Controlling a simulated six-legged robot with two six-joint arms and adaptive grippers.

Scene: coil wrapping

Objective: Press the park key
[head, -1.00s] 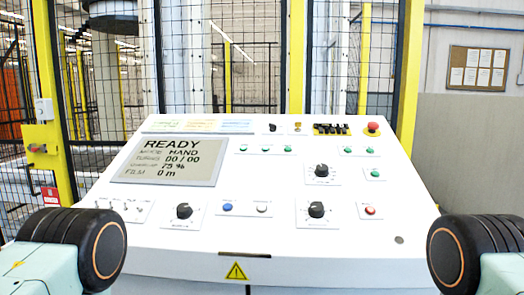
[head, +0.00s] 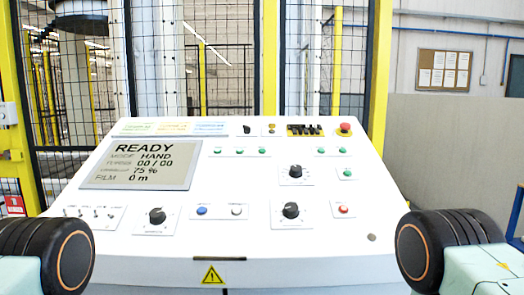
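A sloping white control panel (head: 330,245) fills the middle of the head view. Its display (head: 141,166) reads READY, MODE HAND, 00/00, 75 %, FILM 0 m. A blue button (head: 202,211) and a white button (head: 237,211) sit low in the middle. A red button (head: 343,209) is at lower right. Several green buttons (head: 241,152) sit higher up. The small labels are unreadable, so I cannot tell which is the park key. Neither gripper is in view; only dark round parts of my arms show at the lower left and right, apart from the buttons.
Black knobs (head: 291,210) and a row of small toggle switches (head: 95,213) stand on the panel. A red mushroom button (head: 344,129) is at its upper right corner. Yellow posts and a mesh fence (head: 225,70) rise behind. Grey wall stands at right.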

